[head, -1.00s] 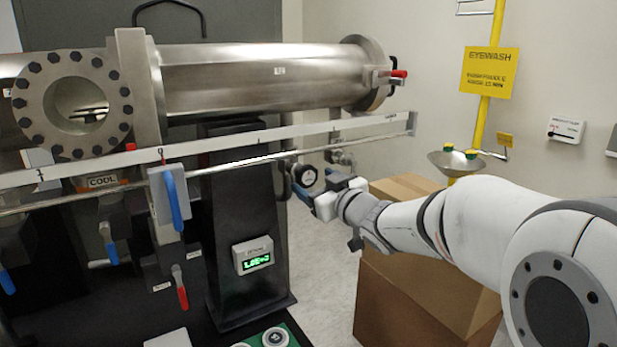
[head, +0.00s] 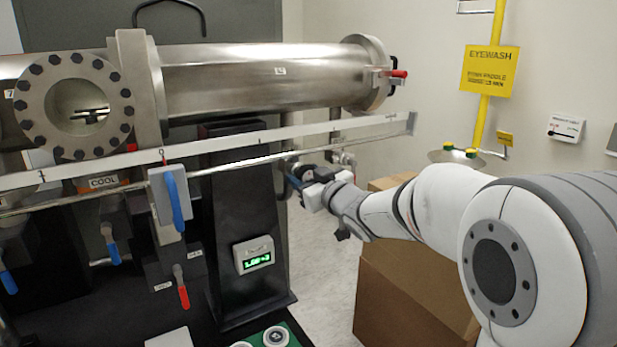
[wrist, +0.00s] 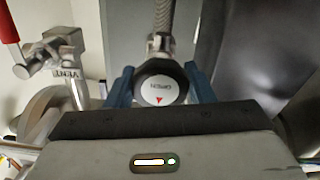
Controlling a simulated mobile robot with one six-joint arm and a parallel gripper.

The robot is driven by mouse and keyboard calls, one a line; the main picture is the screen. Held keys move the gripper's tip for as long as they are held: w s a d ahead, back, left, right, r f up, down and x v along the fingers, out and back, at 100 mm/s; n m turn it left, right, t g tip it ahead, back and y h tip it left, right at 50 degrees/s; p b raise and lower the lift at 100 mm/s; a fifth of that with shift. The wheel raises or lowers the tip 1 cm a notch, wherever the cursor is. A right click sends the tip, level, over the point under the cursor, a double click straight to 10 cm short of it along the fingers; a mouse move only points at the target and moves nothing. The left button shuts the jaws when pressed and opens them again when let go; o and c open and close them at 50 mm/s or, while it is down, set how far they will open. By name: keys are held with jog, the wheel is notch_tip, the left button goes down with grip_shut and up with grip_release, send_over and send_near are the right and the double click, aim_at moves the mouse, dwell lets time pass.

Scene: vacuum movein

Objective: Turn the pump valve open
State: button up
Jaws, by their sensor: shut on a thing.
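The pump valve is a dark round knob (wrist: 161,88) with a white face, a red arrow and lettering that looks like "OPEN", seen upside down in the wrist view. A braided hose joins a metal fitting just above it there. My gripper (wrist: 160,90) has one blue finger on each side of the knob and is shut on it. In the head view my gripper (head: 300,178) is at the pipework behind the long rail, right of the black column. It mostly hides the knob there.
A red-handled valve tagged "VENT" (wrist: 62,60) stands close to the left of my gripper in the wrist view. The long rail (head: 250,139) runs just above my gripper in the head view. A cardboard box (head: 405,290) stands below my arm.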

jog(key=c, duration=0.3)
